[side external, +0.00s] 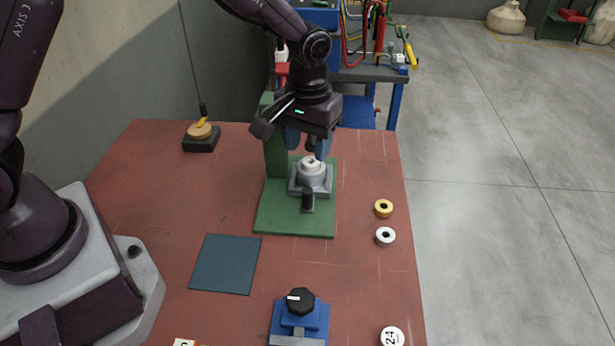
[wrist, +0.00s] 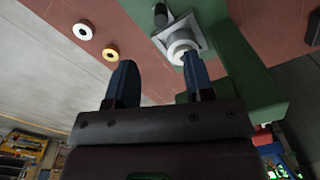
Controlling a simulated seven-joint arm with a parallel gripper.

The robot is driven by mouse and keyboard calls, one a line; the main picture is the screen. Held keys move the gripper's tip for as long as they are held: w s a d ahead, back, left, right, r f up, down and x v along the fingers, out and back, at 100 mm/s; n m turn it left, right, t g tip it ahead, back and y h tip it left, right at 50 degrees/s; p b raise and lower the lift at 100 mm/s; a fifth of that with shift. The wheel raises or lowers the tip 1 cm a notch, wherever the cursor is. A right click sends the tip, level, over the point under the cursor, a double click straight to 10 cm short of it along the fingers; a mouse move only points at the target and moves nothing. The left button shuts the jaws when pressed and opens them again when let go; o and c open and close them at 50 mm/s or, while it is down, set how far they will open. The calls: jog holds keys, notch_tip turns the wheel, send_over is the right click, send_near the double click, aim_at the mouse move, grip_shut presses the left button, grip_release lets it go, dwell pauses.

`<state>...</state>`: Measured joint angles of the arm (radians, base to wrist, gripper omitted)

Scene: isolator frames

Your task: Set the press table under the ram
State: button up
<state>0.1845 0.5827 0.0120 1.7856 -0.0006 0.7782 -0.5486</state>
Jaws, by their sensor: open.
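The press has a green base (side external: 290,222) and a green column (side external: 275,150). Its grey table (side external: 325,187) sits on the base, bearing a pale ring-shaped part (side external: 312,166) and with a black handle (side external: 308,202) toward the front. My gripper (side external: 308,150) is open, fingers down, just above and slightly behind the table. In the wrist view the grey table (wrist: 203,44) lies beyond the right finger, with the pale ring partly behind that fingertip; nothing is seen held between the fingers (wrist: 159,62). My wrist hides the upper press, and I cannot make out the ram clearly.
A yellow ring (side external: 383,208) and a white ring (side external: 385,236) lie to the right. A blue fixture with a black knob (side external: 301,300) stands in front. A dark mat (side external: 226,264) lies left of it. A black block with a wooden disc (side external: 201,136) stands at the back left.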

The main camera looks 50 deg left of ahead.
aim_at(308, 191)
notch_tip(308, 191, down, 13)
jog(key=n, duration=0.7)
jog(key=shift+w+a+f+n, duration=0.1)
jog(key=shift+n, duration=0.3)
jog(key=shift+c, duration=0.4)
grip_shut()
